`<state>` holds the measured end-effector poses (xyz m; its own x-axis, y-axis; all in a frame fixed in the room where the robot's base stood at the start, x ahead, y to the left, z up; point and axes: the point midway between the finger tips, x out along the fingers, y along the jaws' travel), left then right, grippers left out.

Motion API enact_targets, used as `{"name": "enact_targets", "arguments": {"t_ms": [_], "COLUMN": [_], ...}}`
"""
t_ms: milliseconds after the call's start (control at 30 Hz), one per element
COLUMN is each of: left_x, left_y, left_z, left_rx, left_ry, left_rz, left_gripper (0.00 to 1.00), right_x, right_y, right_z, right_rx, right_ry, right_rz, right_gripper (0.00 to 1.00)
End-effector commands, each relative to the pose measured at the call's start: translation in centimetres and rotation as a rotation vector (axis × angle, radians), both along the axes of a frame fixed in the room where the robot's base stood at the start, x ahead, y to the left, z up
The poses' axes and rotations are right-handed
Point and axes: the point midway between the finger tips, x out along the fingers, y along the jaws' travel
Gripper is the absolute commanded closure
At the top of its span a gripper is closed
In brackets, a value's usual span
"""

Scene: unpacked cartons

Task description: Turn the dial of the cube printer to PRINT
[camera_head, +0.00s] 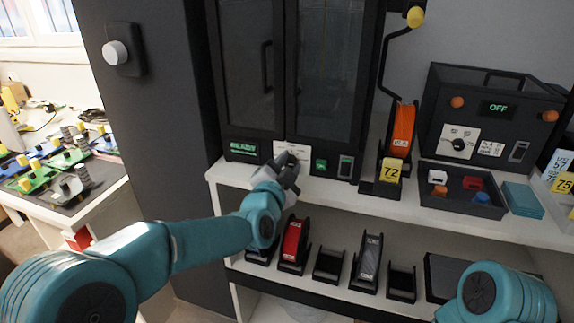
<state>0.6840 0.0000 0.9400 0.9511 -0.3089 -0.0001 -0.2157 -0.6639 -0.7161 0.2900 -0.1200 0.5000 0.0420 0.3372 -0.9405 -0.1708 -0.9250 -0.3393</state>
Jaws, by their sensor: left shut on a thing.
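The cube printer (327,70) is a tall black cabinet with dark glass doors and a handle. A green display on its lower left reads READY (243,149). Beside the display is a white dial panel (281,147). My left gripper (291,163) is in front of this panel, shut on the dial, which the fingers mostly hide. I cannot read where the dial points. Only a teal part of my right arm shows at the lower right; its gripper is out of view.
Right of the printer stand an orange spool (403,130) on a holder, a black box (492,115) with an OFF display, and a black tray (461,190) of small parts. Several cartridges and holders fill the lower shelf. A cluttered table (100,205) is at left.

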Motion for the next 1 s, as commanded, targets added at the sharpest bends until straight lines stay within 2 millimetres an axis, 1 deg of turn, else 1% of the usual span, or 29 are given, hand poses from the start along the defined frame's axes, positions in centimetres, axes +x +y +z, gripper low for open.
{"name": "enact_targets", "arguments": {"t_ms": [333, 367, 400, 433, 767, 867, 967, 1000], "left_x": [0.0, 0.0, 0.0, 0.0, -0.3, -1.2, -3.0, -3.9], "left_y": [0.0, 0.0, 0.0, 0.0, 0.1, 0.4, 1.0, 1.3], "left_z": [0.2, 0.2, 0.2, 0.2, 0.1, 0.1, 0.0, 0.1], "left_rx": [0.003, 0.003, 0.002, 0.003, 0.002, 0.001, 0.002, 0.001], "left_ry": [-0.006, -0.006, -0.005, -0.005, -0.002, -0.002, -0.001, -0.003], "left_rz": [0.001, 0.001, 0.000, 0.001, 0.000, 0.000, -0.001, -0.001], "left_gripper": [1.00, 0.59, 0.46, 0.44, 0.44, 0.44, 0.44, 0.44], "right_x": [0.0, 0.0, 0.0, 0.0, 0.0, 0.0, 0.0, 0.0], "right_y": [0.0, 0.0, 0.0, 0.0, 0.0, 0.0, 0.0, 0.0], "right_z": [0.0, 0.0, 0.0, 0.0, 0.0, -0.1, -0.3, -0.4], "right_rx": [0.000, 0.000, 0.000, 0.000, 0.000, 0.000, 0.000, 0.000], "right_ry": [0.000, 0.000, 0.000, 0.000, 0.000, 0.000, 0.000, 0.000], "right_rz": [0.000, 0.000, 0.000, 0.000, 0.000, 0.000, 0.000, 0.000], "right_gripper": [1.00, 1.00, 1.00, 1.00, 1.00, 1.00, 1.00, 1.00]}}
